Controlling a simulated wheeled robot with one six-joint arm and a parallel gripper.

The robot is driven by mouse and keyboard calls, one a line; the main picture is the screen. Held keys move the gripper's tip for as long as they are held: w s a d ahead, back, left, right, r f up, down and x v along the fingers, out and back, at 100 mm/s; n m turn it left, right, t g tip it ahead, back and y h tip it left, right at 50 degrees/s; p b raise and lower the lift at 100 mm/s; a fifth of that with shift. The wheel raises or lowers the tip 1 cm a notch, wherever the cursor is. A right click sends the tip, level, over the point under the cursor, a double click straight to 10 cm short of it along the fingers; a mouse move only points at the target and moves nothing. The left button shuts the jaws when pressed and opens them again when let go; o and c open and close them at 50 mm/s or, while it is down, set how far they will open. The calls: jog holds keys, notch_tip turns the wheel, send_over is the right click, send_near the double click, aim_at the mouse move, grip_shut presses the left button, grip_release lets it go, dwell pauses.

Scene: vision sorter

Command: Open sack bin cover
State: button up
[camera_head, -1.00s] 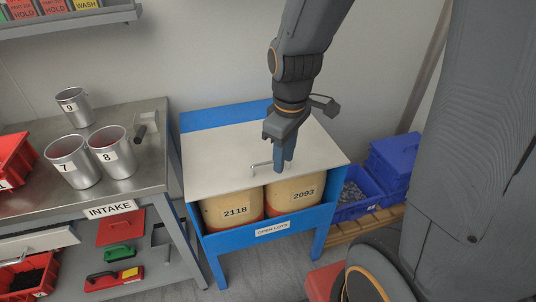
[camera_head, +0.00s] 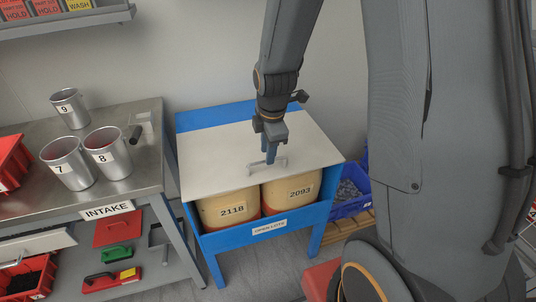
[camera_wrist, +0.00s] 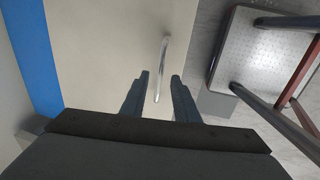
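The sack bin is a blue frame (camera_head: 310,217) with an OPEN LOTS label. Its flat off-white cover (camera_head: 215,155) lies down over the top and also fills much of the wrist view (camera_wrist: 90,60). A thin metal bar handle (camera_head: 282,163) stands on the cover near its front edge. Two tan sacks marked 2118 (camera_head: 228,208) and 2093 (camera_head: 292,194) show below the cover. My gripper (camera_head: 270,157) points down at the handle. In the wrist view its fingers (camera_wrist: 159,92) are apart, with the handle (camera_wrist: 164,60) showing between and beyond them; contact cannot be told.
A steel intake table (camera_head: 150,165) with several metal cups stands left of the bin. A blue crate of dark pieces (camera_head: 350,198) is at the right. A wall rises behind the bin. In the wrist view, a metal-topped stand (camera_wrist: 262,55) is on the right.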

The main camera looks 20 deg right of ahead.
jog(key=shift+w+f, duration=0.25)
jog(key=shift+f, duration=0.85)
jog(key=shift+c, duration=0.4)
grip_shut()
